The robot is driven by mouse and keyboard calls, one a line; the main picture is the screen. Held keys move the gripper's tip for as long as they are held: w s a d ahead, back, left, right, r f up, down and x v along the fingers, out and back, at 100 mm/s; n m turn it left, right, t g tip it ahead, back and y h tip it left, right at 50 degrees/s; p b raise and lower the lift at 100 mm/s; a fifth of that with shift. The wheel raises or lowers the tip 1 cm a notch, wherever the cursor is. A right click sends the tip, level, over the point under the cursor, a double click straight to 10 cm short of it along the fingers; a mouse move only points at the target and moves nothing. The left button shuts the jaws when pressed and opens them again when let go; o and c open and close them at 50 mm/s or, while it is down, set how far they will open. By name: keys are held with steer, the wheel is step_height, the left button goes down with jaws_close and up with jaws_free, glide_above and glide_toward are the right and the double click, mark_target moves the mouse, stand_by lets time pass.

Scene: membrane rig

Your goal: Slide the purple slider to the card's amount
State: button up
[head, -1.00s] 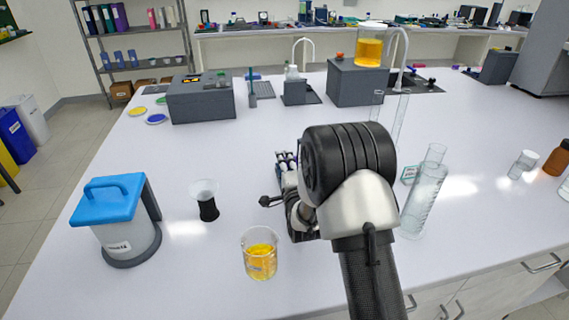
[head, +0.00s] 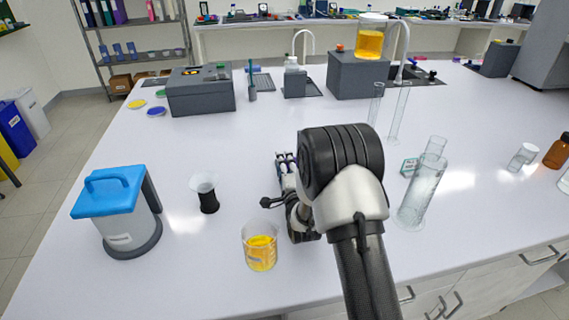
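I cannot make out a purple slider in the head view; my arm hides part of the bench. A small green-edged card or label (head: 409,167) stands on the bench to the right of my arm, beside the tall clear cylinder; its writing is too small to read. My gripper (head: 286,158) is low over the middle of the bench, pointing away from the camera and partly hidden behind my own wrist. I cannot tell whether its fingers are open or shut, and I see nothing held in it.
A beaker of yellow liquid (head: 261,250) stands close to my gripper's front left. A black-based clear cup (head: 207,200) and a blue-lidded container (head: 117,215) are further left. A clear cylinder (head: 420,190) is right. Grey boxes (head: 200,95) stand behind; the bench between is clear.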

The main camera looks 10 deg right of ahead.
steer(key=shift+o, duration=1.3)
steer(key=s, duration=0.7)
steer(key=shift+s, duration=0.2)
